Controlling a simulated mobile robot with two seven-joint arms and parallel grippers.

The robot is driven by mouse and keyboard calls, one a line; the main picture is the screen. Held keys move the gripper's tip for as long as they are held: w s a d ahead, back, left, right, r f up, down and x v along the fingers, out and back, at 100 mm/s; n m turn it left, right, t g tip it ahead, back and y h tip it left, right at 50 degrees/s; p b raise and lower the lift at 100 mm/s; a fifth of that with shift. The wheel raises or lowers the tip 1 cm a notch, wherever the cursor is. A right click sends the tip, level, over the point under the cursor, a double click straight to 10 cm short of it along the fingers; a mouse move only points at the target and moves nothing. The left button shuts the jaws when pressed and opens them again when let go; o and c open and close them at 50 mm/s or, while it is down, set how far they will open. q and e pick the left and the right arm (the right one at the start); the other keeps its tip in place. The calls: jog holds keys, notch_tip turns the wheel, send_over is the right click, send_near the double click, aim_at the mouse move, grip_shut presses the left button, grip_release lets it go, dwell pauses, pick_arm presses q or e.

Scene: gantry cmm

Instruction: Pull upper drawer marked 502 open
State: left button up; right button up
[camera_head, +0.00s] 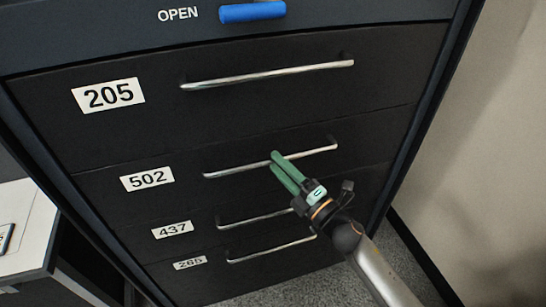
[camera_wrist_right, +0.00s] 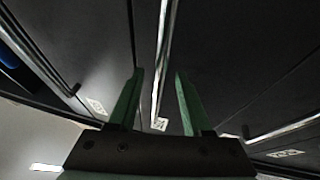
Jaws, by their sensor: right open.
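The drawer marked 502 (camera_head: 100,185) is the second one down in the dark cabinet, below the drawer marked 205. It looks closed, its front in line with the others. Its white label (camera_head: 147,178) is at the left, and its silver bar handle (camera_head: 236,170) runs across the front. My right gripper (camera_head: 273,161), with green fingers, is open at the middle of this handle. In the right wrist view the handle (camera_wrist_right: 163,45) runs between the two open fingers (camera_wrist_right: 157,75), with no clear contact. My left gripper is not in view.
The drawer marked 205 (camera_head: 150,115) is above; drawers 437 (camera_head: 195,240) and 265 (camera_head: 210,280) are below, with similar handles. A blue handle (camera_head: 252,12) by "OPEN" is at the top. A pale wall (camera_head: 490,150) stands close on the right, a white-topped unit (camera_head: 30,225) on the left.

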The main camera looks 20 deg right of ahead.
jog(key=shift+x, duration=1.3)
jog(key=shift+c, duration=0.2)
grip_shut()
dwell(0.4)
